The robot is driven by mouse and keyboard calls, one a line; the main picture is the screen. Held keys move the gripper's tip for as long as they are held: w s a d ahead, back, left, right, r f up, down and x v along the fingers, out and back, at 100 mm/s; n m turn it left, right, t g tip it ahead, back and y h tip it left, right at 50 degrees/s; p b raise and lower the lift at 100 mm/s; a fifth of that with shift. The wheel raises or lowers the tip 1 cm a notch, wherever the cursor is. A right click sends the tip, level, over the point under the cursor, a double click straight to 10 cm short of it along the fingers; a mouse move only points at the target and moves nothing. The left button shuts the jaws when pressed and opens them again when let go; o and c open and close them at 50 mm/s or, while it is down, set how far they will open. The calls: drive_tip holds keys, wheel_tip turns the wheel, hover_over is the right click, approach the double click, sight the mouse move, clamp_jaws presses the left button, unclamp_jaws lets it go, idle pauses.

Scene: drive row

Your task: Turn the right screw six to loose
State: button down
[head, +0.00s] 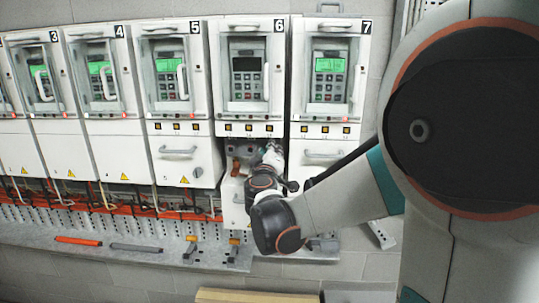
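Drive unit six (247,75) stands in the row between units five and seven, its display dark. Below its row of small yellow labels, the lower front is uncovered and shows a dark recess (236,148) with brownish-grey parts inside. My gripper (272,153) is at the right side of this recess, reaching up into it. My wrist and forearm cover part of the opening. The right screw cannot be made out; it is hidden or too small. Whether the fingers are open or shut on anything cannot be told.
Closed drives five (179,70) and seven (330,75) flank the recess, each with a protruding lower handle. Orange cables (100,207) run below on a perforated rail. An orange-handled tool (78,241) and a grey bar (136,248) lie on the ledge.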

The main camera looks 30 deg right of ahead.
drive_tip(key=shift+n+b, duration=0.8)
drive_tip(key=shift+n, duration=7.5)
drive_tip(key=c, duration=1.6)
unclamp_jaws()
